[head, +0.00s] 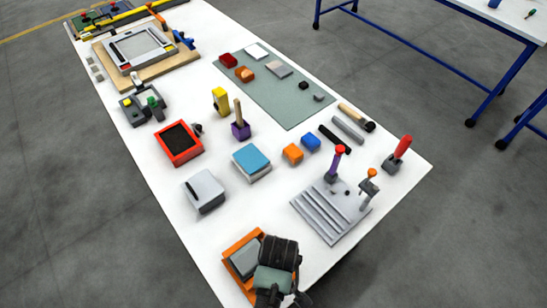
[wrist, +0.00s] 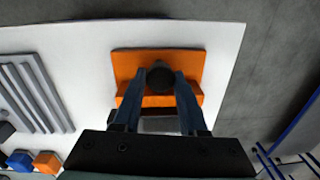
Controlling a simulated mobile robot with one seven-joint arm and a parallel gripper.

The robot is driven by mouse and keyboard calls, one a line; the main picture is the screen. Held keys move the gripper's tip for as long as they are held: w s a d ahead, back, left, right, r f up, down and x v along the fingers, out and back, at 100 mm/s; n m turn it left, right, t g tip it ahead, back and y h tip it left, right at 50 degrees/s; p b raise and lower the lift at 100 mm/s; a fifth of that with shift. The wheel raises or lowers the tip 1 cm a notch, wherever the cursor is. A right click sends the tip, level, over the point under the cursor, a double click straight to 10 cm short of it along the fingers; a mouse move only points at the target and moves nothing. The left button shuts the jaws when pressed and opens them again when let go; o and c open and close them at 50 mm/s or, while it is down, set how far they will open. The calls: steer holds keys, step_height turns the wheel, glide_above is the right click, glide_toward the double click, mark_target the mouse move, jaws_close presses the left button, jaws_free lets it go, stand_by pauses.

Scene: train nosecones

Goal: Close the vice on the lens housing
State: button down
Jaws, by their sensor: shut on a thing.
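The orange vice (head: 231,249) stands at the near end of the white table. It shows again in the wrist view (wrist: 127,64), with an orange bar across it. A grey block (head: 244,260), which looks like the lens housing, sits in the orange frame. Its edge shows in the wrist view (wrist: 160,124) below the bar. My gripper (wrist: 160,82) is over the vice, its two fingers shut on a round black knob (wrist: 160,74). In the head view my gripper (head: 277,262) covers the vice's right side. I cannot tell whether the jaws touch the block.
A grey ribbed plate (head: 325,220) with upright handled tools stands right of the vice. A grey box (head: 204,190), a blue-topped box (head: 252,160) and orange (head: 292,153) and blue (head: 311,142) blocks stand farther back. Bare table lies between the grey box and the vice.

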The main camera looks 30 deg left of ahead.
steer(key=shift+r+m+p, duration=0.2)
steer(key=shift+m+p, duration=0.35)
steer(key=shift+m, duration=0.15)
steer(key=shift+f+m, duration=0.15)
steer(key=shift+m, duration=0.65)
steer(key=shift+c, duration=2.3)
jaws_free()
step_height(320, 180, up, 13)
steer(key=shift+w+d+b, duration=0.2)
steer(key=shift+b, duration=0.15)
